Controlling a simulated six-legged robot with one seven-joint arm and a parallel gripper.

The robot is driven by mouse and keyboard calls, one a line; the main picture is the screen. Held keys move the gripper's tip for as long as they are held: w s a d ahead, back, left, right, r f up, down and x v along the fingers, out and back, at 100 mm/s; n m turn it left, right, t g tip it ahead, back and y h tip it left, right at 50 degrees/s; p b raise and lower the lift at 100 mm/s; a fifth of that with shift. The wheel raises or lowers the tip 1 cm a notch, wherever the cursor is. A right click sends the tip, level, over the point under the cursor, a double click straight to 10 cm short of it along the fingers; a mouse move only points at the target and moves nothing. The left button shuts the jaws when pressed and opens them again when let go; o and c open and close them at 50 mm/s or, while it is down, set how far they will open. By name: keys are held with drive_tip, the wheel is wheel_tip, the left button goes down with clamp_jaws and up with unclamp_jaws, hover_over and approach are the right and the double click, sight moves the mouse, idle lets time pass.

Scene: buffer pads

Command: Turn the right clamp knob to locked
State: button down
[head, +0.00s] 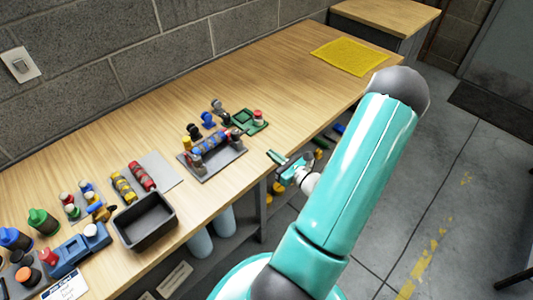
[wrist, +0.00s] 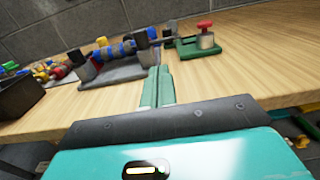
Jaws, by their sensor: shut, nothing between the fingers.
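A grey fixture plate (head: 222,163) lies near the table's front edge and holds a blue banded roller between end posts. The roller (wrist: 127,47) also shows in the wrist view, with a dark post at its right end. Which part is the right clamp knob, and its setting, I cannot tell. A green base (head: 246,122) with a red-topped knob (head: 258,114) stands just beyond; the red knob (wrist: 205,27) is at the upper right in the wrist view. My gripper (head: 274,157) is shut and empty, right of the fixture and apart from it. Its fingertips (wrist: 159,72) point toward the fixture.
A black bin (head: 145,222), red and yellow rollers on a grey mat, and several bottles and small parts fill the left of the table. Small dark and blue-topped parts (head: 207,119) stand behind the fixture. A yellow mat (head: 344,56) lies far right. Bare wood separates them.

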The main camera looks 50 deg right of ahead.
drive_tip(key=w, duration=0.3)
drive_tip(key=w+d, duration=0.1)
drive_tip(key=w, duration=0.7)
drive_tip(key=shift+w+d, duration=0.15)
drive_tip(key=shift+d, duration=0.1)
